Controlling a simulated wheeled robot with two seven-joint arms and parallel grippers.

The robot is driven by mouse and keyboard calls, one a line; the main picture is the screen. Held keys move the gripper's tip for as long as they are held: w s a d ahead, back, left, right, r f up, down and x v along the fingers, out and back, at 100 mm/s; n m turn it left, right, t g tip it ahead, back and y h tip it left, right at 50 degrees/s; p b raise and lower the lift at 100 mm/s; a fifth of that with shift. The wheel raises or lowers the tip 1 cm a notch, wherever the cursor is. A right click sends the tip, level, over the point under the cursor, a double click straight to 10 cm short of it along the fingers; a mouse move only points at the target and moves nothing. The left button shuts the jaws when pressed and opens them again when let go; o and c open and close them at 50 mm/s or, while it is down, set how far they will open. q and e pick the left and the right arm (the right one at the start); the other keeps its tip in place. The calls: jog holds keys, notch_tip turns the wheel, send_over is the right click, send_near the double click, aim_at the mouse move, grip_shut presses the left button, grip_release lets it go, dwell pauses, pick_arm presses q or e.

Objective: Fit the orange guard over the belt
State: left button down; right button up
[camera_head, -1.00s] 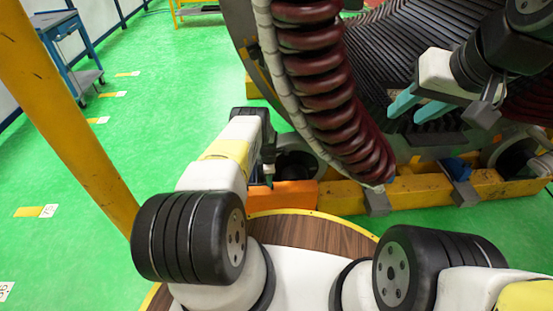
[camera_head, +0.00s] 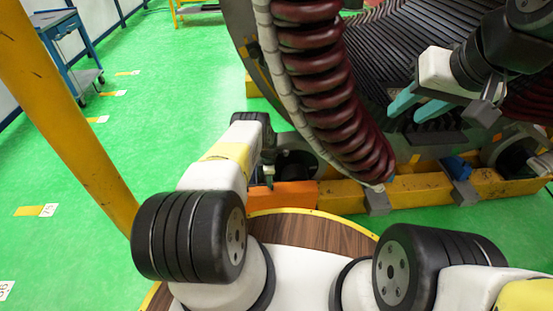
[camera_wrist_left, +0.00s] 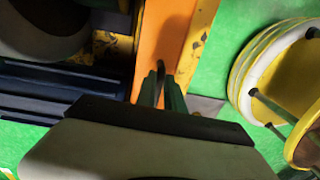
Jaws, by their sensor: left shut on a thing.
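The orange guard (camera_head: 292,195) is a flat-faced block beside the yellow beam at the foot of the stator. My left gripper (camera_head: 269,182) reaches down to its left part. In the left wrist view the orange guard (camera_wrist_left: 167,40) is a long upright strip, and the left fingers (camera_wrist_left: 160,88) are closed together on it. My right gripper (camera_head: 418,107) has teal fingers spread apart, empty, in front of the stator's dark slots. I cannot make out the belt; it may be hidden behind the guard or my arm.
The stator (camera_head: 405,50) with dark red coils (camera_head: 335,110) rises close to the right of my left arm. A scuffed yellow beam (camera_head: 410,190) with grey blocks runs along its foot. Green floor (camera_head: 170,130) lies open on the left, past a yellow post (camera_head: 65,115).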

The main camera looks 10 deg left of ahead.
pick_arm(q)
jog(key=shift+w+f, duration=0.1)
jog(key=shift+f, duration=0.6)
dwell(0.5)
jog(key=c, duration=1.4)
grip_release()
jog(key=shift+o, duration=0.2)
jog(key=shift+w+a+r, duration=0.1)
jog(key=shift+r, duration=3.8)
